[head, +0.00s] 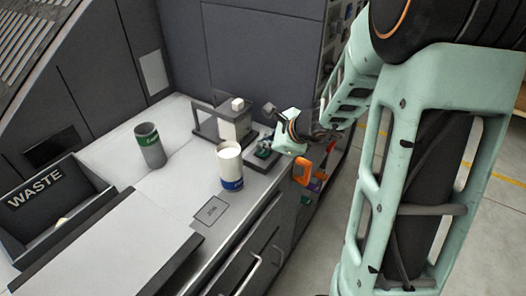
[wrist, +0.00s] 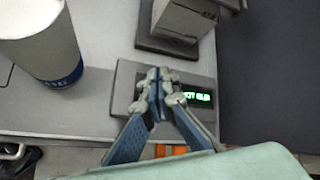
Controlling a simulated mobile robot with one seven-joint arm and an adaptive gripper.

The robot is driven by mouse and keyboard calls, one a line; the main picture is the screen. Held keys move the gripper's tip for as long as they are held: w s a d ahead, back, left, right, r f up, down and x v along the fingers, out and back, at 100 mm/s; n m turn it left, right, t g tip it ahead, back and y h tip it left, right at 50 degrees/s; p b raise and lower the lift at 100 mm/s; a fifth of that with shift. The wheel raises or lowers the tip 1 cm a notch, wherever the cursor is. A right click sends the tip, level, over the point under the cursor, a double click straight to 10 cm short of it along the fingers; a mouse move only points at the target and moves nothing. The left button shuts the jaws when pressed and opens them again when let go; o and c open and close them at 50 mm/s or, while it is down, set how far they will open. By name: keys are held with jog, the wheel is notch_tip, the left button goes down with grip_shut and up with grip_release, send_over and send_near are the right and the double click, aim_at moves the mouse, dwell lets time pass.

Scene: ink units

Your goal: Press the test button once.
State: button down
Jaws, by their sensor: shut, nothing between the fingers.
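A low grey panel box (wrist: 126,88) with a lit green display (wrist: 197,96) lies under my gripper in the wrist view. In the head view the panel (head: 256,163) sits near the counter's right edge. My gripper (wrist: 158,78) is shut and empty, its fingertips over the middle of the panel, left of the display. I cannot tell whether the tips touch the panel. No test button can be made out; the fingers hide part of the panel's top. In the head view my gripper (head: 267,148) is above the panel.
A white container with a blue base (head: 231,183) stands left of the panel. A grey stand with a light block (head: 234,126) is behind it. A grey-green container (head: 151,152) and a WASTE bin (head: 37,190) are farther left. An orange item (head: 302,171) is beside the counter.

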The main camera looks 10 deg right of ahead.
aim_at(264, 153)
jog(key=shift+f, duration=0.2)
dwell(0.5)
jog(key=shift+f+b, duration=0.25)
jog(key=shift+b, duration=0.4)
jog(key=shift+f+b, duration=0.5)
jog(key=shift+b, duration=0.1)
dwell(0.4)
jog(key=shift+r, duration=0.1)
jog(key=shift+r+p, duration=0.7)
jog(key=shift+r, duration=0.15)
jog(key=shift+r, duration=0.1)
notch_tip(264, 153, up, 5)
jog(key=p, duration=0.4)
dwell(0.8)
